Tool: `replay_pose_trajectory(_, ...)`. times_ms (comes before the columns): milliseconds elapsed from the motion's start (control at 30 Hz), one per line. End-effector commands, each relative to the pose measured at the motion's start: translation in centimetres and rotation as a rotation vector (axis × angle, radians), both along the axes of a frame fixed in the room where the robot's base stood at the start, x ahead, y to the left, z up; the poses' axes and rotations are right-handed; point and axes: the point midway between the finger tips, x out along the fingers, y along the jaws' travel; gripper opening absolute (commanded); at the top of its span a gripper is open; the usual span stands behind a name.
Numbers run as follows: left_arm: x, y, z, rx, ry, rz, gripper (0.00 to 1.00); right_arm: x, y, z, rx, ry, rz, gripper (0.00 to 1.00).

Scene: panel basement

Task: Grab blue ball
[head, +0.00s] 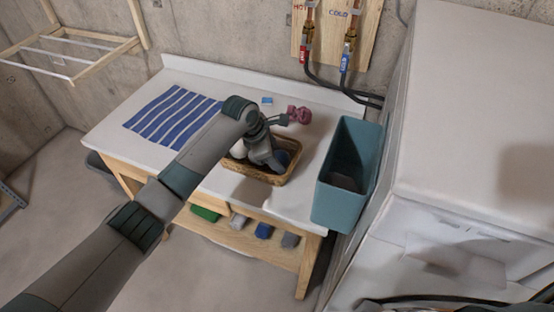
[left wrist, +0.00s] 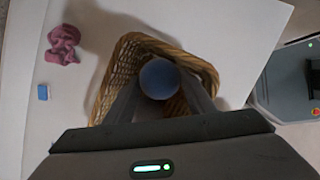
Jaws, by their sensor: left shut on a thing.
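The blue ball (left wrist: 159,79) shows in the left wrist view between the two fingers of my left gripper (left wrist: 160,92), which is shut on it. In the head view the ball (head: 282,157) is partly hidden behind my left gripper (head: 268,163). The ball and fingertips are at a wicker basket (head: 259,174) on the white worktop. I cannot tell whether the ball touches the basket's bottom. A white round thing (head: 240,149) also sits in the basket, partly covered by my arm. My right gripper is not in view.
A teal bin (head: 345,180) stands right of the basket, beside a white appliance (head: 480,110). A striped blue cloth (head: 172,115) lies at the worktop's left. A crumpled pink cloth (head: 299,115) and a small blue block (head: 267,100) lie behind the basket. Wall pipes hang above.

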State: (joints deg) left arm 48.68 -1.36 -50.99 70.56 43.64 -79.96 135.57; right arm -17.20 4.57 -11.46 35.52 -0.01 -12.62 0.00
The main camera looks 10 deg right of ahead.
Motion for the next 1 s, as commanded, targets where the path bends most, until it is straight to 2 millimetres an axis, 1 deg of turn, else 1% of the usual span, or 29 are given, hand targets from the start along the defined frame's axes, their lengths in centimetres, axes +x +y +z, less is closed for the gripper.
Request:
replay_pose_trajectory(167,0.1,-0.1,2.3,-0.004,-0.005,-0.002,0.29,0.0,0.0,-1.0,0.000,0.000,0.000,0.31)
replay_pose_trajectory(400,0.0,-0.1,6.3,-0.003,-0.003,-0.001,0.29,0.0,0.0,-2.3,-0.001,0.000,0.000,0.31)
replay_pose_trajectory(533,0.1,-0.1,7.9,-0.002,-0.003,-0.001,0.29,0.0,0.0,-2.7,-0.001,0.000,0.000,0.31)
replay_pose_trajectory(700,0.0,0.0,8.9,-0.002,-0.001,0.000,0.29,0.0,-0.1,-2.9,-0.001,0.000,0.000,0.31)
replay_pose_trajectory(1000,0.0,0.0,9.0,-0.001,0.000,0.000,0.29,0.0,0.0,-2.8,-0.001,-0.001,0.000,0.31)
